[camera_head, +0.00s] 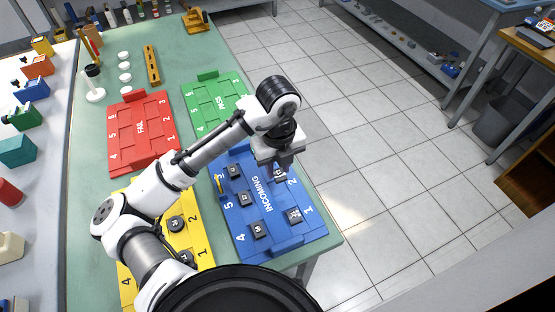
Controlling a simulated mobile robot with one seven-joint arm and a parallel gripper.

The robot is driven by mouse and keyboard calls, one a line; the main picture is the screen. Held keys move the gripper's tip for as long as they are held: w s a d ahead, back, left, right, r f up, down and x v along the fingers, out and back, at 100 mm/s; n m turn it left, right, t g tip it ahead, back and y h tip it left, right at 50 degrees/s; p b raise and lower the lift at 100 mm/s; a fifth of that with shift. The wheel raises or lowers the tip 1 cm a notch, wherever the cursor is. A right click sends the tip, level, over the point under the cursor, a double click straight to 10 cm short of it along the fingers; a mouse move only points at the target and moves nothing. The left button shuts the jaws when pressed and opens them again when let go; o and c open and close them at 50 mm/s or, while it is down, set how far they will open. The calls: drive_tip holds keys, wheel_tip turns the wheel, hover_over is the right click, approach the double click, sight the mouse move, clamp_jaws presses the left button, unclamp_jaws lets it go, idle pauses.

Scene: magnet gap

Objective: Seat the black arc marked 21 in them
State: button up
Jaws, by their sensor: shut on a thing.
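My gripper (279,170) is over the right side of the blue INCOMING tray (272,246), by the number 2. It is shut on a small black arc (280,177), largely hidden by the fingers. I cannot tell whether this arc touches the tray. Other black pieces lie on the blue tray: one at the upper left (234,171), one at the left (246,198), one at the lower middle (259,230) and one at the right by the number 1 (294,216). Their marks are too small to read, so I cannot tell which is 21.
The yellow tray (205,239) lies left of the blue one, partly behind my arm, with dark pieces (176,223) on it. The red FAIL tray (127,168) and green PASS tray (208,88) look empty. A white stand (95,95) and white discs (125,77) stand farther back.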

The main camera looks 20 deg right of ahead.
sight(277, 187)
drive_tip(key=shift+w, duration=0.1)
drive_tip(key=shift+f+b, duration=2.45)
drive_tip(key=shift+f, duration=0.4)
drive_tip(key=shift+f, duration=0.15)
drive_tip(key=o, duration=1)
drive_tip(key=c, duration=0.5)
drive_tip(key=shift+r+p, duration=1.75)
drive_tip(key=shift+r, duration=0.55)
